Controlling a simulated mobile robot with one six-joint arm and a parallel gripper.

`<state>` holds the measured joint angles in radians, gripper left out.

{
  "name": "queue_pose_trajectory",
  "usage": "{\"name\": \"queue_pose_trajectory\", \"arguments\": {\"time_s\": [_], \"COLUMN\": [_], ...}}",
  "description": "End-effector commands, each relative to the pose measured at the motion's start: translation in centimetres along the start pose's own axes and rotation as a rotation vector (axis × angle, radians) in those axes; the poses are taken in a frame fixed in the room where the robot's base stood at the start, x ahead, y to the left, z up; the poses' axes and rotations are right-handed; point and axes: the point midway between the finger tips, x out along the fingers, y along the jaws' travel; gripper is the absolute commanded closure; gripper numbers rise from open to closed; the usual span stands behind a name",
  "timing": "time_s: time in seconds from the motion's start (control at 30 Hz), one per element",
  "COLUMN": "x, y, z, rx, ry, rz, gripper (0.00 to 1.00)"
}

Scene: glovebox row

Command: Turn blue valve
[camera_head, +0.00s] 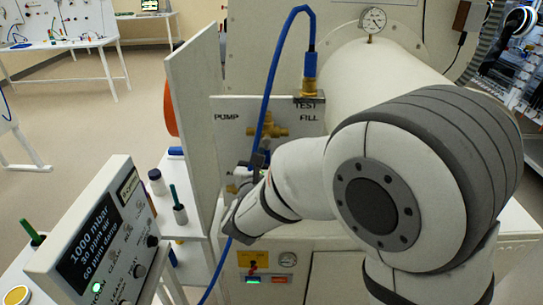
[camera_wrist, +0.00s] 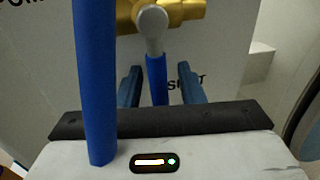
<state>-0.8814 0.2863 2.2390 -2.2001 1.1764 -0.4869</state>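The blue valve shows in the wrist view as a blue lever (camera_wrist: 157,78) on a grey stem, hanging down from a brass body (camera_wrist: 180,12). Part of the word SHUT shows on the panel beside the lever. In the head view the brass body (camera_head: 270,129) sits on the white panel between PUMP and FILL. My gripper (camera_wrist: 160,88) is open, with one blue finger on each side of the lever and gaps visible between. In the head view my wrist (camera_head: 250,205) is just below the valve, and the lever is hard to make out there.
A blue hose (camera_head: 269,88) loops from the upper fitting past the valve; it also runs close by my gripper in the wrist view (camera_wrist: 95,75). An upright white board (camera_head: 192,125) stands left of the panel. A display box (camera_head: 100,240) reading 1000 mbar is at front left.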

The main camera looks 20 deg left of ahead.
Motion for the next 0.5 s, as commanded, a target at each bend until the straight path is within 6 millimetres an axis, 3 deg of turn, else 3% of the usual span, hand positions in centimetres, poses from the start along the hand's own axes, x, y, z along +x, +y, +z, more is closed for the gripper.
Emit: {"name": "queue_pose_trajectory", "arguments": {"time_s": [0.13, 0.5], "x": [-0.03, -0.07], "y": [0.01, 0.03], "z": [-0.02, -0.02], "rx": [0.000, 0.001], "ry": [0.000, 0.001], "rz": [0.000, 0.001], "gripper": [0.66, 0.96]}}
